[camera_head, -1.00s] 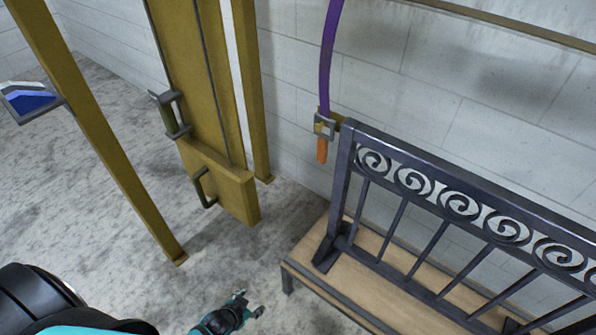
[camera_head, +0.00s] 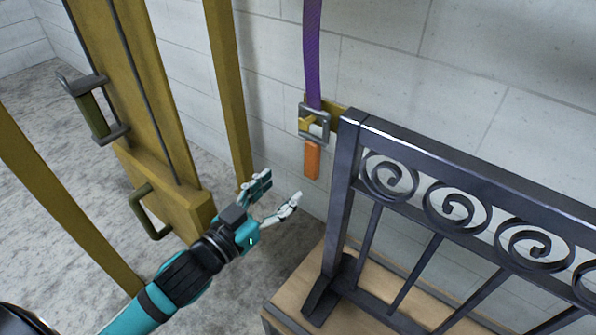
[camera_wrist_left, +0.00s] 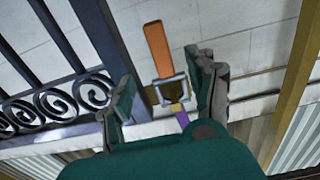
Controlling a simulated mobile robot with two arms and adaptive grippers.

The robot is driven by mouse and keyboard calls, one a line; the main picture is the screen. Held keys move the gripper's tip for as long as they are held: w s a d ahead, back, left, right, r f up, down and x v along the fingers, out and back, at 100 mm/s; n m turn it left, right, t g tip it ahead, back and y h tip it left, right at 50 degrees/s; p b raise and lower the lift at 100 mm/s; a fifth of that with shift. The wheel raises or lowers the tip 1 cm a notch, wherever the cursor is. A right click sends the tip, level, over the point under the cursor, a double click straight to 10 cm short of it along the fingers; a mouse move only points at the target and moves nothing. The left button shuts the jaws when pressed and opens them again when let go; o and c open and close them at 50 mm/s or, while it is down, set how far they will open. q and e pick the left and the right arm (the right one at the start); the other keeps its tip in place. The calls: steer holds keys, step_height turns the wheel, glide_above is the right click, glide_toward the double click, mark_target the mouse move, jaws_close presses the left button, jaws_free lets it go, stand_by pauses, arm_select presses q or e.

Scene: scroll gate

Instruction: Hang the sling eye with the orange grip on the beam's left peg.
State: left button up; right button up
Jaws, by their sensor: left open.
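The sling is a purple strap (camera_head: 313,50) coming down from above. It ends in a grey square eye (camera_head: 326,126) with an orange grip (camera_head: 312,160) hanging below. A yellow peg (camera_head: 305,124) shows at the eye's opening, on a yellow piece at the gate's left post; I cannot tell how far the eye sits on it. My left gripper (camera_head: 278,190) is open and empty, below and left of the orange grip. In the left wrist view, the orange grip (camera_wrist_left: 158,48) and eye (camera_wrist_left: 171,91) appear between the spread fingers, beyond them. My right gripper is not in view.
The dark scroll gate (camera_head: 450,165) stands on a wooden platform (camera_head: 298,288) at right. A yellow post (camera_head: 228,90) and a yellow panel with handles (camera_head: 125,75) stand at left. The block wall is behind the sling.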

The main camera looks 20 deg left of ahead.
mark_target(309, 162)
arm_select(q)
steer(key=shift+b+x, duration=0.3)
steer(key=shift+x, duration=2.45)
steer(key=shift+w+d, duration=0.2)
steer(key=shift+w, duration=0.6)
steer(key=shift+p+x, duration=0.7)
steer(key=shift+x, duration=1.1)
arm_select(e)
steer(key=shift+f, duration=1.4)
arm_select(q)
steer(key=shift+d, duration=0.1)
steer(key=shift+c, duration=0.4)
jaws_close()
